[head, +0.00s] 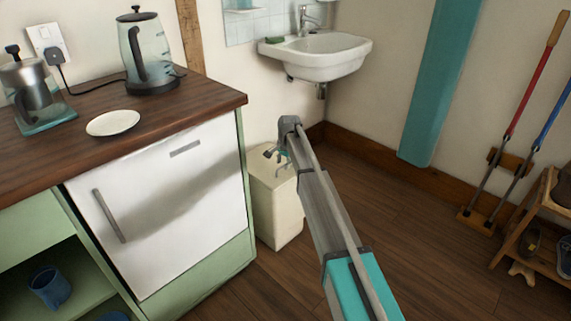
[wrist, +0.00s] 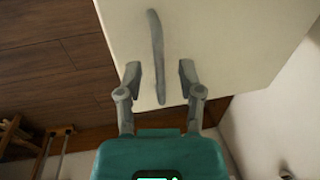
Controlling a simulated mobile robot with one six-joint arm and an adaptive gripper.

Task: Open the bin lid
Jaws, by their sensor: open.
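The bin (head: 278,210) is a cream box on the floor, just right of the white-fronted cabinet. My gripper (head: 275,158) is over its top in the head view. In the wrist view the bin's pale lid (wrist: 225,45) fills the upper right, with a long, slightly curved grey handle (wrist: 156,50) on it. My gripper (wrist: 160,74) is open, with one finger on each side of the handle's lower part. Gaps show between the handle and both fingers. The lid looks shut. My arm hides part of the bin's right side in the head view.
The cabinet's wooden worktop (head: 190,108) carries a kettle (head: 146,55), a white plate (head: 112,123) and a coffee maker (head: 35,95). A wall sink (head: 318,55) hangs behind the bin. A wooden rack (head: 540,215) stands at right. Floor (head: 440,235) right of my arm is clear.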

